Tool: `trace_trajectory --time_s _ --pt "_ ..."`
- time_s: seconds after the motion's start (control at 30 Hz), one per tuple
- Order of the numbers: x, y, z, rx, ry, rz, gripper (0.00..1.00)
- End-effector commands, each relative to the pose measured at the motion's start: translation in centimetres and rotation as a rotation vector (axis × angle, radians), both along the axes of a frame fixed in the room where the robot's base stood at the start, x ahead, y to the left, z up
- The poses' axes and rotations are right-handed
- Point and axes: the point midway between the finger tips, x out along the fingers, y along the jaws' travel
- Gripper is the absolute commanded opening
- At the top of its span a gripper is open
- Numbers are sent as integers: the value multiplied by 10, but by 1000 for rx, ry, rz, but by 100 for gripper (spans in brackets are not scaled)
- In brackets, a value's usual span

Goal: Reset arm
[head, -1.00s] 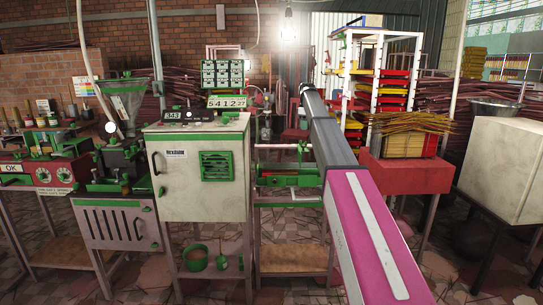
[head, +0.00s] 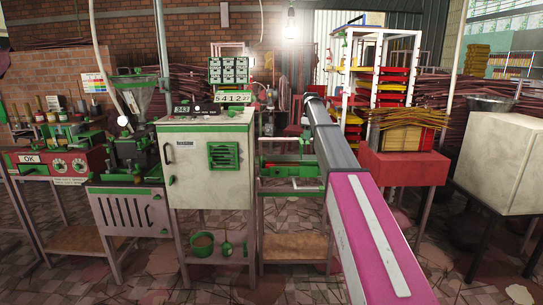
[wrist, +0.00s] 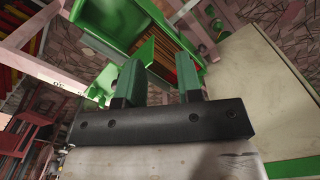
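My arm, pink and grey, reaches forward across the middle of the head view, and its far end hides my gripper there. In the wrist view my gripper (wrist: 160,82) shows two greenish fingers with a clear gap between them and nothing held. Beyond the fingers is a green tray-like part (wrist: 148,58) with thin brown sticks (wrist: 183,62) beside it. I cannot tell whether the fingers touch it.
A pale cabinet with green trim (head: 190,165) stands left of my arm. A green extruder bench (head: 290,172) is partly behind the arm. A red stand (head: 400,170) and a white box (head: 500,165) are at right.

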Motion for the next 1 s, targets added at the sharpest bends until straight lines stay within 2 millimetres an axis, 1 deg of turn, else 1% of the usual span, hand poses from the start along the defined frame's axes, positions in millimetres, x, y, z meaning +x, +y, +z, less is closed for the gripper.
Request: trace_trajectory --time_s 0.03,0.17,0.27,0.37,0.4,0.47,0.5,0.57,0.6,0.67,0.7,0.77,0.8,0.87,0.9,0.97,1.0 --pt "-11 0 -12 0 1 -13 33" --pt "-33 0 -44 0 2 -65 33" --pt "-55 0 -74 0 2 -112 33" --pt "-88 0 -113 0 4 -178 33" --pt "-104 0 -130 0 3 -210 33" --pt "-132 0 -159 0 3 -266 33" --pt "-151 0 -178 -1 4 -303 33" --pt "-180 0 -205 0 3 -361 33" --pt "-199 0 -221 0 3 -398 33" --pt "-228 0 -244 0 1 -456 33" --pt "-248 0 -259 0 3 -493 33" --pt "-279 0 -280 -1 2 -550 33" --pt "-299 0 -292 0 1 -587 33" --pt "-330 0 -310 0 1 -644 33" --pt "-351 0 -320 0 0 -681 33" --pt "-382 0 -334 0 0 -738 33" --pt "-401 0 -343 0 1 -773 33"
